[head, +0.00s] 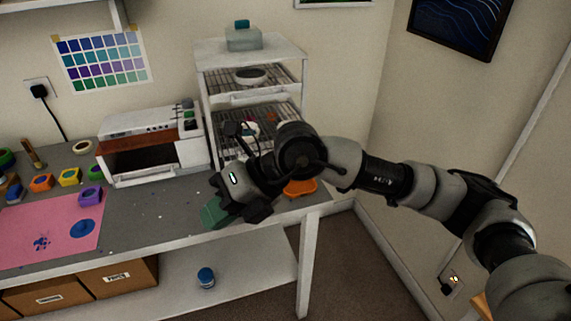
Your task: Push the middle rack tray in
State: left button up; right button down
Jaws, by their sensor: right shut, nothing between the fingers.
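The white rack (204,80) stands at the back right end of the bench. Its upper mesh tray (222,77) carries a pale ring-shaped item. The middle mesh tray (226,120) sits below it with a few small coloured pieces on it. My right arm hides its front right part, so I cannot tell how far it sticks out. My left gripper is not in view.
A small white oven (150,122) stands left of the rack. An orange item (300,187) lies near the bench's right end. A pink mat (50,225) and several coloured moulds are at the left. A bottle (243,38) stands on the rack. The bench between mat and gripper is mostly clear.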

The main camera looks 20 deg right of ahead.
jog(key=w+d+r+m+t+h, duration=0.1)
jog(key=w+d+m+t+h, duration=0.1)
jog(key=w+d+h, duration=0.45)
jog(key=w+d+r+m+t+h, duration=0.15)
jog(key=d+h, duration=0.25)
jog(key=d, duration=0.6)
jog(key=w+f+p, duration=0.5)
jog(key=w+f, duration=0.3)
jog(key=f, duration=0.1)
jog(key=shift+w+a+t+p, duration=0.15)
jog(key=shift+w+t+p, duration=0.15)
jog(key=shift+t, duration=0.15)
jog(key=shift+f, duration=0.1)
